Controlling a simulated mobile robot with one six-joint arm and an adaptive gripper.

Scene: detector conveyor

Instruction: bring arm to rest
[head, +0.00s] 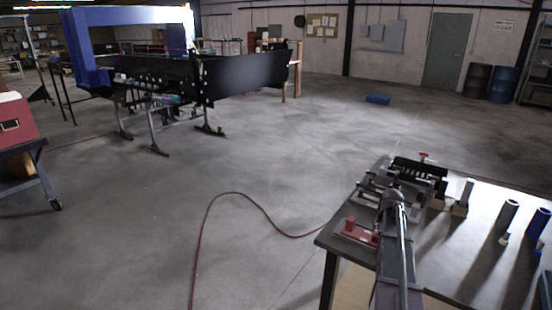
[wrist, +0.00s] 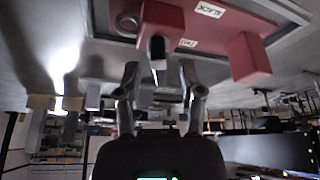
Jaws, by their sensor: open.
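My gripper (wrist: 162,82) shows in the wrist view with its two fingers spread apart and nothing held between them. In the head view my arm reaches up from the bottom over the left part of the workbench (head: 470,250); its fingers cannot be made out there. A red fixture (head: 359,232) sits on the bench just left of my arm. The wrist view, which appears upside down, shows a red plate (wrist: 215,22) with red blocks and white labels, one reading "BLACK". A dark post (wrist: 158,48) on it appears between the fingertips; I cannot tell how far apart they are.
A black clamp-like device (head: 418,172) stands behind my arm. Grey and blue cylinders (head: 538,222) stand at the bench's right. A red hose (head: 245,196) lies on the floor. A conveyor machine (head: 245,75) is at back left, a red box (head: 14,120) at far left.

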